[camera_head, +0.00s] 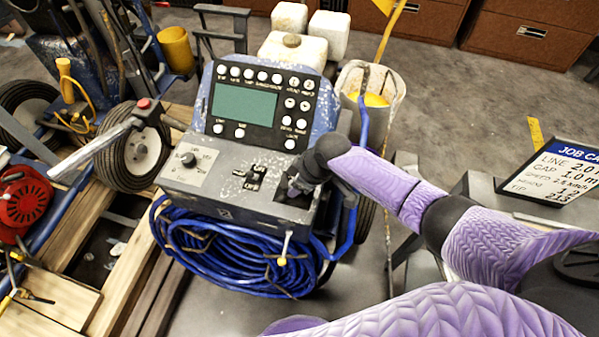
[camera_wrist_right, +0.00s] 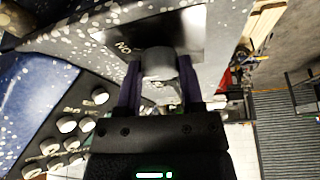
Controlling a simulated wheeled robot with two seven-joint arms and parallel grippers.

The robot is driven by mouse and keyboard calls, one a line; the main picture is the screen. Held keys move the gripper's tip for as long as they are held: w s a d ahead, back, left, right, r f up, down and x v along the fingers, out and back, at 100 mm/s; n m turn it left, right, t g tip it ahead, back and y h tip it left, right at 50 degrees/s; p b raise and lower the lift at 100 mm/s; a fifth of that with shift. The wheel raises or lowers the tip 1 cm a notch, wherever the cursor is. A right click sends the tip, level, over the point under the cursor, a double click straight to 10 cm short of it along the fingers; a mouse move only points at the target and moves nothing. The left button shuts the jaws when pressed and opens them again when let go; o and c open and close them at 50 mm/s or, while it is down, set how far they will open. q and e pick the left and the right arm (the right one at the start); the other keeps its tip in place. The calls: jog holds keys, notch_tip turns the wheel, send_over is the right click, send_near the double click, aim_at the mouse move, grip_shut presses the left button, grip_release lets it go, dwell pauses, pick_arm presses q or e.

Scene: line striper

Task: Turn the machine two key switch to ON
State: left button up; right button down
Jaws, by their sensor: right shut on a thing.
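The grey line striper's control console (camera_head: 225,187) stands in the middle of the head view. My right gripper (camera_head: 296,188) reaches in from the right, at the console's right end, and largely hides the switch there. In the right wrist view, its two dark purple fingers (camera_wrist_right: 160,88) are shut on a grey key switch (camera_wrist_right: 160,65), one finger on each side. A dark plate (camera_wrist_right: 188,35) behind the key carries a readable "ON" label. The key's exact angle is hard to tell. My left gripper is not in view.
A display panel (camera_head: 247,107) with several knobs sits behind the switch. An ON/OFF switch (camera_head: 254,178) and a dial (camera_head: 189,160) lie to the left. A coiled blue hose (camera_head: 215,250) hangs below. A job card (camera_head: 560,175) stands at the right.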

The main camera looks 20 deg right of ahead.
jog(key=m+p, duration=0.1)
jog(key=m, duration=0.1)
jog(key=m+t+h+p, duration=0.1)
jog(key=m+p, duration=0.1)
jog(key=shift+s+a+r+m+p, duration=0.1)
jog(key=shift+a+r+m+p, duration=0.05)
jog(key=shift+m+p, duration=0.15)
jog(key=shift+m+h, duration=0.3)
jog(key=shift+p, duration=0.3)
jog(key=shift+m, duration=0.4)
jog(key=shift+c, duration=2.4)
grip_release()
jog(key=shift+o, duration=1.2)
